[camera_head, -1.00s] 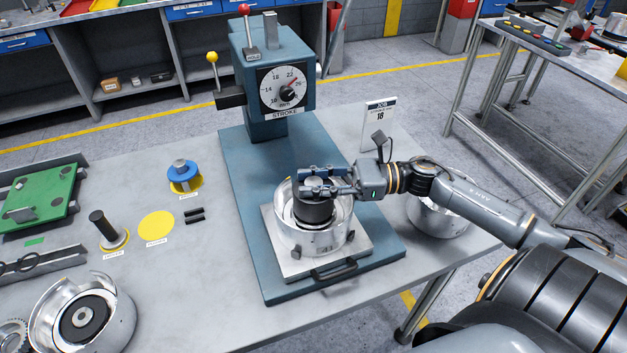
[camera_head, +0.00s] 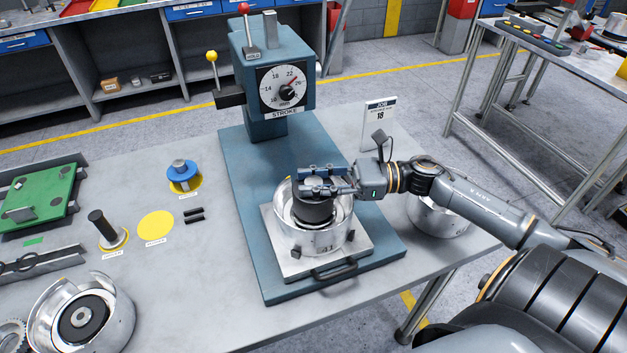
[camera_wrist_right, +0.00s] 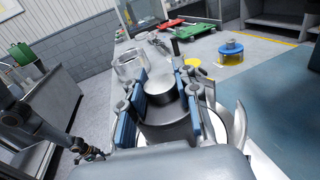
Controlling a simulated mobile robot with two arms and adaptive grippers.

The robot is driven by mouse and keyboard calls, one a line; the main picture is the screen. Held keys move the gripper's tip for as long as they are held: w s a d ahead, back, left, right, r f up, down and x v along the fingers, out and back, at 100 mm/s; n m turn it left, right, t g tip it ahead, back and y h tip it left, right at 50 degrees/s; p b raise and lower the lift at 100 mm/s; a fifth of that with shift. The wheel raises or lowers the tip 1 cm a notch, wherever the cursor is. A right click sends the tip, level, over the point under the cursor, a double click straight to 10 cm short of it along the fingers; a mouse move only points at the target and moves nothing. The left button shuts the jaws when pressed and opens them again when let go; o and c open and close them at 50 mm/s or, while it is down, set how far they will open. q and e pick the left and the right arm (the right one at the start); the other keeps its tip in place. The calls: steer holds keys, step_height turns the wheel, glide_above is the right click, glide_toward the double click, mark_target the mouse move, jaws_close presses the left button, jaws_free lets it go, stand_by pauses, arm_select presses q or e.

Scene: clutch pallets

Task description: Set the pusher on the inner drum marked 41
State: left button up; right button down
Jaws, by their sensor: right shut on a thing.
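The pusher (camera_head: 313,208), a dark cylinder with a pale top, is held upright between the fingers of my right gripper (camera_head: 325,182). Its lower part is inside the silver drum marked 41 (camera_head: 318,241), which sits on the pale plate of the press. I cannot tell whether the pusher touches the drum's inside. In the wrist view the pusher (camera_wrist_right: 168,102) is between the blue finger pads, with the drum's bright rim (camera_wrist_right: 238,128) below and to the right. My left gripper is not in view.
The teal press (camera_head: 272,85) with its stroke dial stands behind the drum. A second drum (camera_head: 440,215) is behind my right arm. Another open drum (camera_head: 82,315) is front left. An empty yellow disc (camera_head: 155,225), a dark-handled tool (camera_head: 103,228) and a blue-capped part (camera_head: 183,175) are left.

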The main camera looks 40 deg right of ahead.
steer(key=shift+f+b, duration=0.2)
steer(key=shift+b, duration=0.45)
stand_by(0.7)
steer(key=c, duration=0.9)
jaws_free()
steer(key=shift+f, duration=0.1)
steer(key=shift+r+p, duration=2.55)
steer(key=shift+r, duration=2.05)
